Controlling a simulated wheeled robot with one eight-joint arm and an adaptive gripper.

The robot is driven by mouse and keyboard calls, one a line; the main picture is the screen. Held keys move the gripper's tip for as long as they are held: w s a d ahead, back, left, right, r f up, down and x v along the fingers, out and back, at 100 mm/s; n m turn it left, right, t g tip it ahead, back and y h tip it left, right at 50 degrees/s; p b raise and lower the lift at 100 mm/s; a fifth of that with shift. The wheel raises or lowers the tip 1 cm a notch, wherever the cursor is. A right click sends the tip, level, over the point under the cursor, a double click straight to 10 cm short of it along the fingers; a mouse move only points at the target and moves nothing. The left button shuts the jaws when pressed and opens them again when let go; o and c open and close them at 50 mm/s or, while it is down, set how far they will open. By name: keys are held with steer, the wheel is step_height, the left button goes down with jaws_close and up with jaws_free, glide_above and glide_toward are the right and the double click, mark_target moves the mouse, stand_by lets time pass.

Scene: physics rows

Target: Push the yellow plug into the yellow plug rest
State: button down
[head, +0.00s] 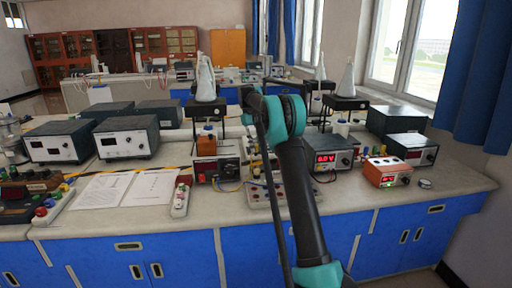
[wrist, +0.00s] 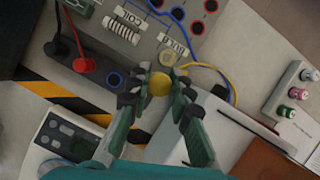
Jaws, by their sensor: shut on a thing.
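In the wrist view my gripper (wrist: 161,80) is shut on the yellow plug (wrist: 159,84), which shows as a round yellow end between the fingertips. Just beyond the fingertips is a round, dull yellow socket (wrist: 167,60) on the edge of a pale board; it looks like the yellow plug rest. The plug appears close to it, but I cannot tell whether they touch. A yellow cable (wrist: 212,69) curves away to the right. In the head view my arm hides the gripper and the plug.
The pale board (wrist: 222,10) carries coil parts, blue and red sockets and a blue wire. A dark strip (wrist: 85,65) with red and black plugs lies left. A white block (wrist: 290,92) with coloured posts stands right. Instruments such as a red-display meter (head: 328,158) crowd the bench.

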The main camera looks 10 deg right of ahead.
mark_target(256, 146)
steer(key=shift+w+d+f+m+y, duration=0.2)
steer(key=shift+w+f+m, duration=0.55)
steer(key=shift+f, duration=0.7)
steer(key=shift+w+d+f+m+y, duration=0.1)
steer(key=shift+w+f+m+y, duration=0.3)
steer(key=shift+w+f, duration=0.85)
steer(key=shift+w+d+f+m+y, duration=0.1)
steer(key=shift+w+f+m, duration=0.6)
steer(key=shift+f, duration=1)
steer(key=shift+w+x, duration=0.25)
steer(key=shift+x, duration=0.9)
steer(key=shift+f, duration=0.1)
steer(key=c, duration=1.3)
jaws_free()
steer(key=shift+o, duration=0.6)
steer(key=shift+o, duration=1.4)
